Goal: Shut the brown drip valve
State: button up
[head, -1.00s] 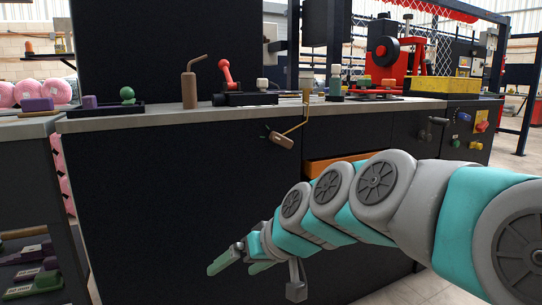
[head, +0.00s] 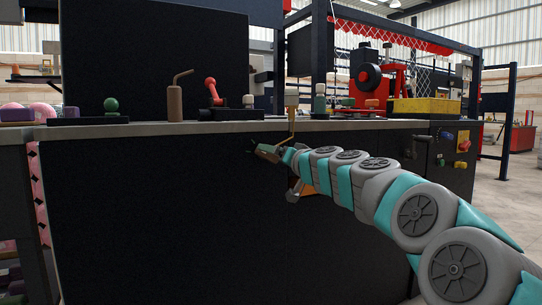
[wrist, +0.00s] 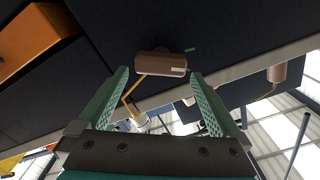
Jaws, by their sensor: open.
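The brown drip valve (wrist: 160,64) is a short brown barrel with a pale label, joined to a thin brass pipe (wrist: 134,87). It hangs at the dark front of the bench, just below the worktop edge. In the wrist view it lies across the gap at the fingertips of my gripper (wrist: 160,76). The green fingers are wide apart, one on each side, and I see no clear contact. In the head view my gripper (head: 268,152) is at the valve, which is small and partly covered by the fingers there. A small green tip shows just behind the barrel.
An orange drawer (wrist: 38,40) stands out of the bench front beside my arm. Knobs (head: 462,146) are at the right end.

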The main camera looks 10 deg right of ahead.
aim_at(271, 156)
jog(key=shift+x, duration=1.7)
jog(key=shift+c, duration=0.4)
jog(key=c, duration=1)
jog(key=shift+a+m, duration=0.1)
jog(key=shift+m, duration=0.3)
jog(key=shift+f+m+p, duration=0.15)
jog(key=shift+m+p, duration=2.8)
jog(key=shift+m, duration=2.25)
jog(key=shift+f+m, duration=0.1)
jog(key=shift+m, duration=0.2)
